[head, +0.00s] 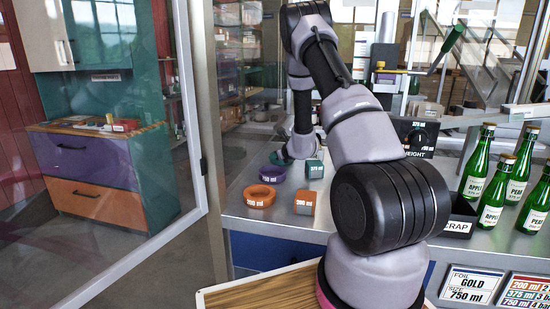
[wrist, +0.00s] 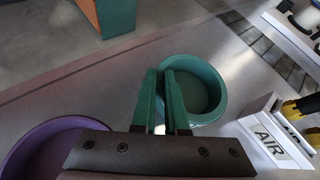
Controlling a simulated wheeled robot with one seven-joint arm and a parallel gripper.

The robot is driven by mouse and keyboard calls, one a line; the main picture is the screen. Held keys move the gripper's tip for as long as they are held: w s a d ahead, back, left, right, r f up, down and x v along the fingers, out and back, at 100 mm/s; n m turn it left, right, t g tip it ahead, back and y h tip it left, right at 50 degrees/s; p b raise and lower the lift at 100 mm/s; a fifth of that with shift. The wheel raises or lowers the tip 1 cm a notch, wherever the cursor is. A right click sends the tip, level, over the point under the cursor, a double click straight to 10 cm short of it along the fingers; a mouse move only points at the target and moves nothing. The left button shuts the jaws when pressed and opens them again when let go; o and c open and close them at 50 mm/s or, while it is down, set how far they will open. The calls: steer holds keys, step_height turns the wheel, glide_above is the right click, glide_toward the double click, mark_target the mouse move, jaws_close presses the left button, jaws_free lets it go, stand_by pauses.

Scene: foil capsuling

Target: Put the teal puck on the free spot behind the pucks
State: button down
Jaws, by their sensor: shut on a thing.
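The teal puck (wrist: 218,92), a hollow round cup, is beside my gripper's fingers (wrist: 166,76) in the wrist view. The fingers are close together at its near-left wall and appear shut on it. In the head view the teal puck (head: 277,158) shows partly behind my wrist at the back of the puck group. The purple puck (head: 271,174) is just in front of it and also shows at lower left in the wrist view (wrist: 30,145). The orange puck (head: 259,196) is nearest the front. I cannot tell whether the teal puck touches the counter. The spot behind the pucks is largely hidden.
A teal block (head: 314,169) and an orange block (head: 305,203) stand right of the pucks. A white box marked AIR (wrist: 268,140) is close on the right in the wrist view. A scrap bin (head: 459,222) and green bottles (head: 475,175) stand farther right. A glass panel is at left.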

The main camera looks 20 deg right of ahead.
steer(key=shift+f, duration=0.15)
steer(key=c, duration=0.9)
jaws_free()
steer(key=shift+c, duration=0.2)
